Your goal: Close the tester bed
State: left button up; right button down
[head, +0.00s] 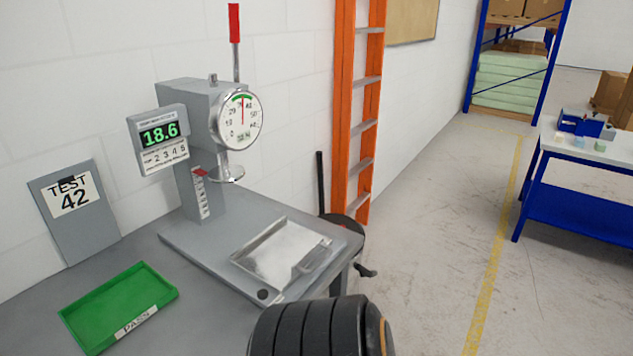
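The tester (195,150) is a grey column on a grey base plate, with a round dial, a digital readout of 18.6 and a red-tipped lever pointing up. Its bed (280,250) is a shallow, shiny metal tray with a handle (318,258) at its right front. The bed lies at the front right of the base plate, out from under the round press plate (222,178). I see no foam on the bed. Neither of my grippers is in view.
A green PASS tray (117,300) lies on the grey bench at lower left. A TEST 42 board (72,205) leans on the wall. An orange ladder (350,110) stands behind the bench's right end. A blue table (590,160) stands at far right, across open floor.

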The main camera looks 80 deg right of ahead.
aim_at(276, 258)
jog(key=z, duration=2.6)
